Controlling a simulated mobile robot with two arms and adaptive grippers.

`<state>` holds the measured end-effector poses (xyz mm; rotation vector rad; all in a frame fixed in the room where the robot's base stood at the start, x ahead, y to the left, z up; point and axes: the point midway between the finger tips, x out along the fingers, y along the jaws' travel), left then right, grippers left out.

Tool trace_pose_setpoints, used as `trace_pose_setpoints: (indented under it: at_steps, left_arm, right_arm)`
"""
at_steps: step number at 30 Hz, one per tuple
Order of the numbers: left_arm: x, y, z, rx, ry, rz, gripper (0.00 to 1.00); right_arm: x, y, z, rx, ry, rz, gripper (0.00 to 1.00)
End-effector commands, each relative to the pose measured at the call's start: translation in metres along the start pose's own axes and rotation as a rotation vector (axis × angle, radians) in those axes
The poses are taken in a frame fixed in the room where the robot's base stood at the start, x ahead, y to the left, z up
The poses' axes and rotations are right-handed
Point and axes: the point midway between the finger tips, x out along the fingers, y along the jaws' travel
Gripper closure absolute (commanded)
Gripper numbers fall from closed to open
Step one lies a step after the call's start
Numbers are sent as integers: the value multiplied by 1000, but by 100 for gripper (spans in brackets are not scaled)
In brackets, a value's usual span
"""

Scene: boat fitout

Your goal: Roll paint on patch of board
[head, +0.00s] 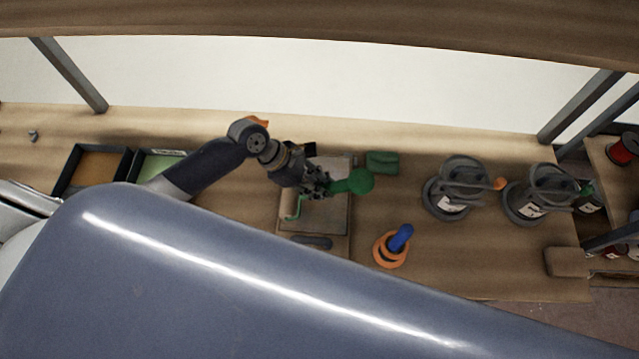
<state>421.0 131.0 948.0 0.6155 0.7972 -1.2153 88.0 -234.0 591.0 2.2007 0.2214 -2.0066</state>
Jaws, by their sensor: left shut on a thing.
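My left gripper (318,184) is shut on the green handle of a paint roller (289,204), above the middle of the bench. The roller's pale sleeve and green wire frame are on the left of the gripper, over a grey-brown board (330,217). I cannot tell whether the sleeve touches the board. A paler patch (333,165) shows at the board's far end, partly hidden by the gripper. A tray with light green paint (165,166) lies to the left, partly behind my arm. My right gripper is out of view.
A dark tray with a brown inside (98,170) is at far left. A green block (382,162) sits right of the gripper. An orange ring with a blue handle (392,249) lies nearer. Two grey pots (450,200) (525,208) stand at right.

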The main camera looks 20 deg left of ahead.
Motion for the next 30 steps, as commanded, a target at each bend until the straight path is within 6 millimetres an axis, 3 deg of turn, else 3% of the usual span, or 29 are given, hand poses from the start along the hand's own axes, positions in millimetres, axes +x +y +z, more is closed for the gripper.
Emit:
trace_pose_setpoints:
  at_steps: [21,30]
  left_arm:
    - [11,0,-7,0,-1,0,100]
    - [27,0,19,1,-5,0,100]
  right_arm:
    - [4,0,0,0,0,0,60]
    - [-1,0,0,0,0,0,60]
